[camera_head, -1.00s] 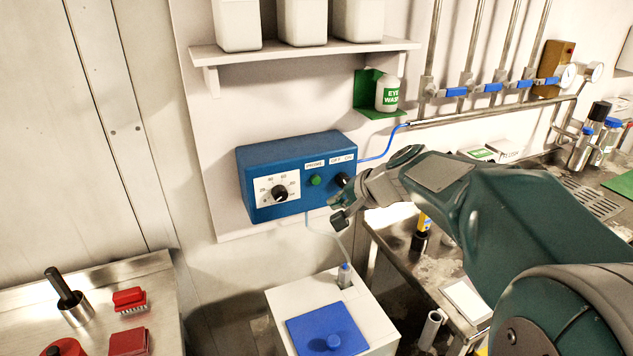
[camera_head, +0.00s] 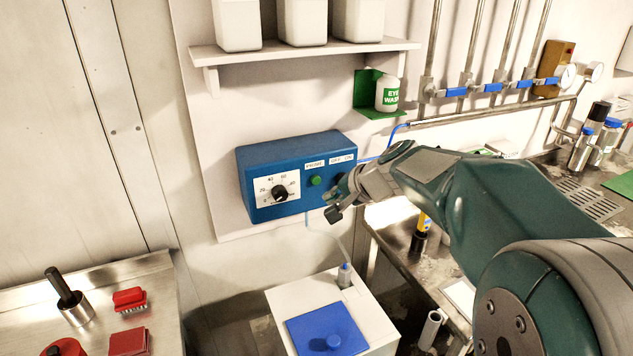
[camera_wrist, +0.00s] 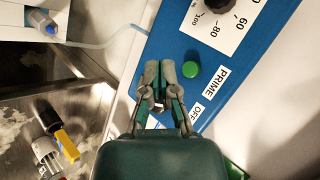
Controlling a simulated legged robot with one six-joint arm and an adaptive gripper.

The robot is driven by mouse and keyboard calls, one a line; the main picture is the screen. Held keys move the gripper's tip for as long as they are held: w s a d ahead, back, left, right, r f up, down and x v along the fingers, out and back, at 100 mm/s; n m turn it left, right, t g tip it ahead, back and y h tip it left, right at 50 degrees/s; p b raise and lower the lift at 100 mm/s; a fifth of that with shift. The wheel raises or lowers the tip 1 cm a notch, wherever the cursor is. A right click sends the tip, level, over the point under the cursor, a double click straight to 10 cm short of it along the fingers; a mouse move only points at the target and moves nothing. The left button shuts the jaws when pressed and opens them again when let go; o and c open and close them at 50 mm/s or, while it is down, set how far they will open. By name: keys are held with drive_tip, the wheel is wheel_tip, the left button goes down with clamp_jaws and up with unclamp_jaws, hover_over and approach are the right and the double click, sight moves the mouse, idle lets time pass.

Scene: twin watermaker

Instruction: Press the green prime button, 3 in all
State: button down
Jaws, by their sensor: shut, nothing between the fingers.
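The green prime button (camera_head: 316,181) is on the front of the blue control box (camera_head: 250,195) on the wall, below a PRIME label. In the wrist view the green button (camera_wrist: 191,69) stands just right of the fingertips, with the PRIME label (camera_wrist: 215,82) beside it. My gripper (camera_head: 334,203) is shut and empty, close to the box front, to the lower right of the button in the head view. In the wrist view the fingertips of my gripper (camera_wrist: 160,70) show a small gap in the picture from the button; I cannot tell the depth. The off/on knob is mostly hidden by my gripper.
A dial knob (camera_head: 279,193) sits left of the button. A blue tube (camera_head: 398,130) runs from the box's right side. A white tank (camera_head: 375,318) with a blue lid (camera_head: 326,330) stands below. A shelf (camera_head: 300,48) with white containers is above.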

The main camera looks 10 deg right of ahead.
sight(311, 189)
drive_tip(key=shift+w+a, duration=0.2)
drive_tip(key=shift+w, duration=0.7)
drive_tip(key=shift+w+a, duration=0.15)
drive_tip(key=shift+w, duration=0.75)
drive_tip(key=shift+w+a+r, duration=0.1)
drive_tip(key=shift+w, duration=0.25)
drive_tip(key=shift+w, duration=0.45)
idle(0.6)
drive_tip(key=shift+s, duration=0.85)
drive_tip(key=shift+s, duration=0.15)
drive_tip(key=s, duration=0.2)
drive_tip(key=s+d, duration=0.1)
drive_tip(key=s, duration=0.1)
drive_tip(key=shift+s+d, duration=0.1)
drive_tip(key=shift+s, duration=0.25)
